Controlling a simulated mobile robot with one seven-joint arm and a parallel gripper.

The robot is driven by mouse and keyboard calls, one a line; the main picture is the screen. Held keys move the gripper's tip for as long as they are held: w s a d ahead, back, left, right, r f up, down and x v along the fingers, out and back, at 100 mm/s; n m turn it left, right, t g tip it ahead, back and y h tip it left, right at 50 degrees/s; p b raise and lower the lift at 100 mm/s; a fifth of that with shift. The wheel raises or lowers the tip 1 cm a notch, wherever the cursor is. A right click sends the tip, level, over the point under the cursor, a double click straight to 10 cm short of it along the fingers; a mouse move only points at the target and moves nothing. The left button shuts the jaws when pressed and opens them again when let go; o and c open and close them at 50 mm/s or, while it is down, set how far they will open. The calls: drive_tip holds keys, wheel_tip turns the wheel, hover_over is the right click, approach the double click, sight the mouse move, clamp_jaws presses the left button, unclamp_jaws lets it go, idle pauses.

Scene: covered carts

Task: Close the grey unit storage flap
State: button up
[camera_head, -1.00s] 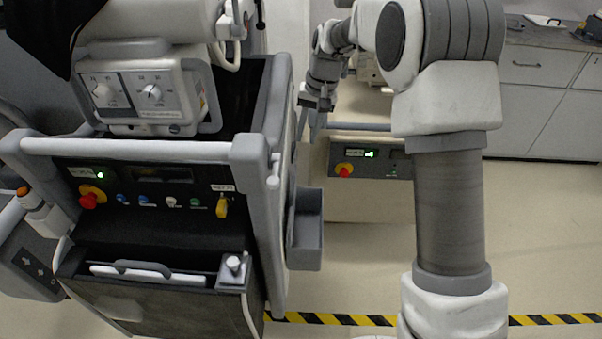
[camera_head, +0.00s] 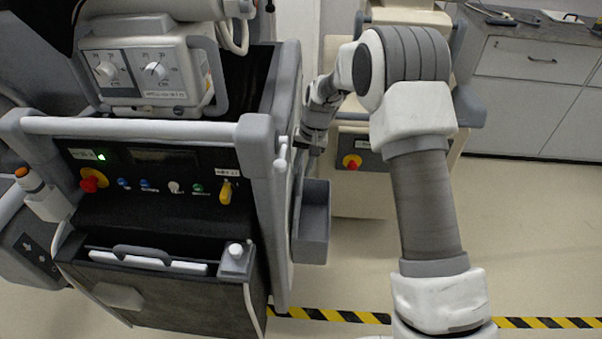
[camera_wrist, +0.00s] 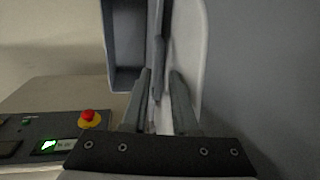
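The grey unit is a cart (camera_head: 262,190) at the left of the head view. An open-topped grey storage bin (camera_head: 314,222) sticks out from its right side, and a grey bin also shows in the wrist view (camera_wrist: 126,45). I cannot tell for certain which part is the flap. My gripper (camera_head: 303,140) is beside the cart's right side, above and behind the bin. In the wrist view my gripper (camera_wrist: 158,80) has its fingers apart, pointing at a pale-edged side panel (camera_wrist: 190,50). A thin grey upright bar (camera_wrist: 158,50) shows between them; contact is unclear.
A second unit with a red knob (camera_head: 351,162) stands behind my arm; the knob is also at lower left in the wrist view (camera_wrist: 88,116). Grey cabinets (camera_head: 535,100) line the back right. The floor at right is clear, with a striped line (camera_head: 545,322).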

drive_tip(key=shift+a+f, duration=0.1)
drive_tip(key=shift+f, duration=0.55)
clamp_jaws()
idle(1.0)
